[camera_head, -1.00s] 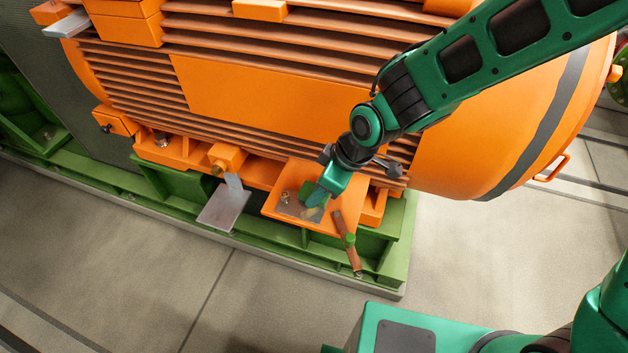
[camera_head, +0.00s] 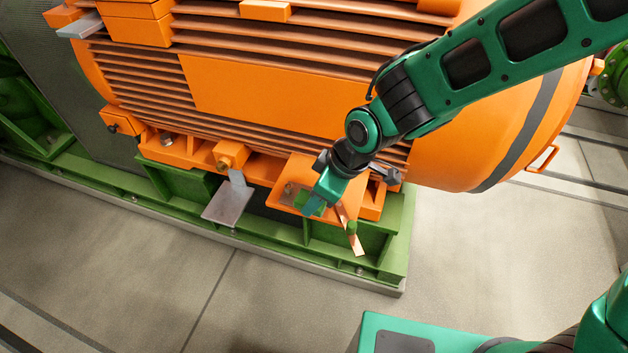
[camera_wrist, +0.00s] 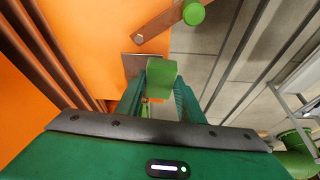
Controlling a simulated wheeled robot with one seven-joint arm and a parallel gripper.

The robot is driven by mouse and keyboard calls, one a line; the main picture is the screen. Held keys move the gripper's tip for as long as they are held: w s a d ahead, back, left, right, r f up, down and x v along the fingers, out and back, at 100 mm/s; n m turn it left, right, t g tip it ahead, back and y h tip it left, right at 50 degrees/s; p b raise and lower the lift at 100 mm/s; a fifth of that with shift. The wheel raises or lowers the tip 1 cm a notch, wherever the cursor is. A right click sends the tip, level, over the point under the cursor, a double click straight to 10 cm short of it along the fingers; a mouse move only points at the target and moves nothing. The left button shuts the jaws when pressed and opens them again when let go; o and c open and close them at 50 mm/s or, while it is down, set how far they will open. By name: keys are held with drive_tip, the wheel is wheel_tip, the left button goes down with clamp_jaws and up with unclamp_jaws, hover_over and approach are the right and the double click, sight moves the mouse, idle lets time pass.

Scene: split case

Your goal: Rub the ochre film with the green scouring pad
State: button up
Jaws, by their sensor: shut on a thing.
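My gripper (camera_head: 312,207) is shut on the green scouring pad (camera_wrist: 161,78), which shows between the two fingers in the wrist view. In the head view the pad (camera_head: 303,199) is at the fingertips, over the grey patch (camera_head: 287,196) on the orange shelf (camera_head: 322,173). The ochre film cannot be made out now; my gripper and the pad cover the area where it showed. I cannot tell whether the pad touches the surface.
A copper-coloured strip with a green knob (camera_head: 351,227) lies close to the right of my gripper; the knob also shows in the wrist view (camera_wrist: 193,12). A grey plate (camera_head: 228,203) sits to the left. The large orange machine (camera_head: 245,90) rises behind. The floor in front is clear.

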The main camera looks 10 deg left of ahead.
drive_tip(key=shift+s+a+r, duration=0.25)
drive_tip(key=shift+s+r, duration=0.05)
drive_tip(key=shift+r, duration=0.3)
wheel_tip(320, 180, up, 2)
drive_tip(key=shift+a+r, duration=0.1)
drive_tip(key=shift+r, duration=1.5)
